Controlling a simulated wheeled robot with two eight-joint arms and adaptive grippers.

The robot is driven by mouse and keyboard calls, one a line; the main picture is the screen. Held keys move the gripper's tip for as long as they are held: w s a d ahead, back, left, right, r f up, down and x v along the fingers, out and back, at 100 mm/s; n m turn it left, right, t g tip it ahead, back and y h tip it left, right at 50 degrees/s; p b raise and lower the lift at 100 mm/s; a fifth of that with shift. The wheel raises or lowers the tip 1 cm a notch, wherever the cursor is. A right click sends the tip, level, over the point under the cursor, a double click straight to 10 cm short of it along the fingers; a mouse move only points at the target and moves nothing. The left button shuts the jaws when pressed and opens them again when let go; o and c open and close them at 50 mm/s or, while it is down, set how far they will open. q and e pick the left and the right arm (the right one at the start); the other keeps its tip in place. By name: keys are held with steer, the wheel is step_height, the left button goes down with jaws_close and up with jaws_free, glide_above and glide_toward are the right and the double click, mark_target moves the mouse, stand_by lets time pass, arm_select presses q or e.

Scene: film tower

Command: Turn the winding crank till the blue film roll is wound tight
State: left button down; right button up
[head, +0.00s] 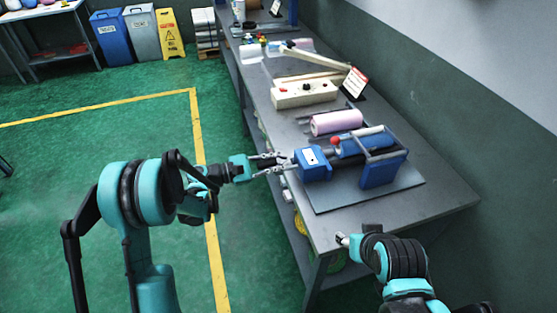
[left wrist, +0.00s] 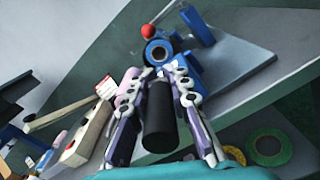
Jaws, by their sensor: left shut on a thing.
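The winder stands on a grey plate on the bench, with a blue housing (head: 314,164) at its left and a blue end stand (head: 383,170) at its right. The blue film roll (head: 360,146) lies between them; how tight it is I cannot tell. A red knob (head: 336,141) sits by the housing and shows in the left wrist view (left wrist: 149,31). My left gripper (head: 284,161) is at the housing's left side, its fingers around the black crank grip (left wrist: 160,118) and shut on it. My right gripper (head: 342,239) is low at the bench's front edge, its jaws unclear.
A pink roll (head: 335,122) lies just behind the winder. A cream box with a red button (head: 304,94) and a small sign (head: 355,82) stand farther back. Tape rolls (left wrist: 268,146) lie below the bench top. The bench right of the winder is clear.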

arm_select(q)
steer(key=shift+s+d+f+m+b, duration=0.25)
steer(key=shift+s+m+b, duration=0.2)
steer(key=shift+m, duration=0.45)
steer(key=shift+s+d+f+m+b, duration=0.1)
steer(key=shift+s+f+m+b, duration=0.25)
steer(key=shift+m, duration=0.55)
steer(key=shift+s+r, duration=0.1)
steer(key=shift+s, duration=0.05)
steer(key=c, duration=1.4)
jaws_free()
steer(key=shift+o, duration=0.2)
steer(key=shift+a, duration=0.1)
steer(key=v, duration=1.2)
